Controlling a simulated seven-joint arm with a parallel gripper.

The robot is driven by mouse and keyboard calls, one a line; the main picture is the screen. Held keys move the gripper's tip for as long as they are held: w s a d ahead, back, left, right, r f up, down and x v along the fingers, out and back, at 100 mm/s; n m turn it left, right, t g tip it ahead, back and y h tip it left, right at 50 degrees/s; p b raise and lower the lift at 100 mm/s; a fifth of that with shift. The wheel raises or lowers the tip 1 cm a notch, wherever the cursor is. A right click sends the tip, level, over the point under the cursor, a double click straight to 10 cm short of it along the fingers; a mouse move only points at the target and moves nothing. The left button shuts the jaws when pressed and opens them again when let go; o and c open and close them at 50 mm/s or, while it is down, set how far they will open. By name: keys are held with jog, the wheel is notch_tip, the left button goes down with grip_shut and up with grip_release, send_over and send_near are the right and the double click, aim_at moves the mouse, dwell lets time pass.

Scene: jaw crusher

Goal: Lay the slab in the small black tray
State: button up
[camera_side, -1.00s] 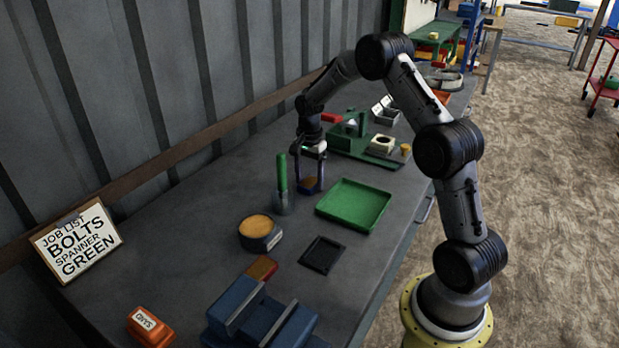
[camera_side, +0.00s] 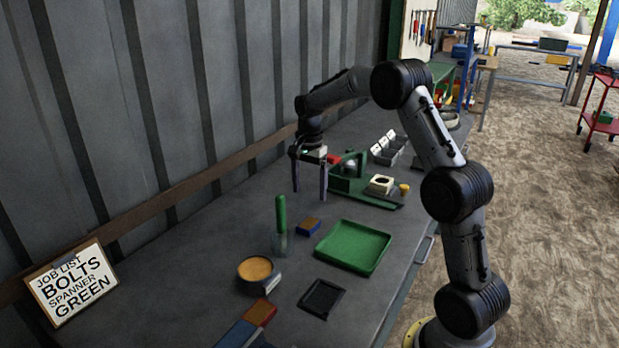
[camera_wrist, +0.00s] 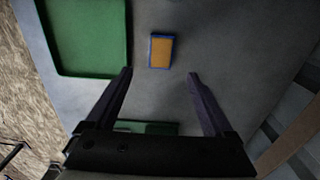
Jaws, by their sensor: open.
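A small flat block with an orange top and blue edges (camera_side: 308,226), possibly the slab, lies on the bench between a green-handled tool and the green tray. It also shows in the wrist view (camera_wrist: 162,51), just beyond my fingertips. The small black tray (camera_side: 338,293) lies nearer the camera, below the green tray, and looks empty; it is not in the wrist view. My gripper (camera_side: 309,194) is open and empty, above the bench, pointing down, with its fingers (camera_wrist: 160,73) apart. A reddish-brown flat piece (camera_side: 262,312) lies at the bottom; I cannot tell which piece is the slab.
The larger green tray (camera_side: 353,247) is empty. The green-handled tool (camera_side: 281,215) stands upright left of the block. A round tin (camera_side: 255,271) is left of the black tray. The green crusher (camera_side: 350,180) stands behind.

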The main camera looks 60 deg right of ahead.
jog(key=s+a+r+n+t, duration=0.1)
jog(key=s+a+r+n, duration=0.3)
jog(key=a+r, duration=0.5)
jog(key=s+a+r+n+t, duration=0.3)
jog(key=s+a+n, duration=0.6)
jog(key=s, duration=0.6)
jog(key=shift+s+a+r+h, duration=0.3)
jog(key=shift+s+a+r, duration=0.05)
jog(key=shift+a+r, duration=0.3)
jog(key=shift+o, duration=0.4)
jog(key=s+a+f+n+t, duration=0.1)
jog(key=s+a+f+n, duration=0.1)
jog(key=s+n, duration=0.3)
jog(key=shift+s+a+f+t, duration=0.35)
jog(key=shift+s+f, duration=0.3)
jog(key=shift+s, duration=0.45)
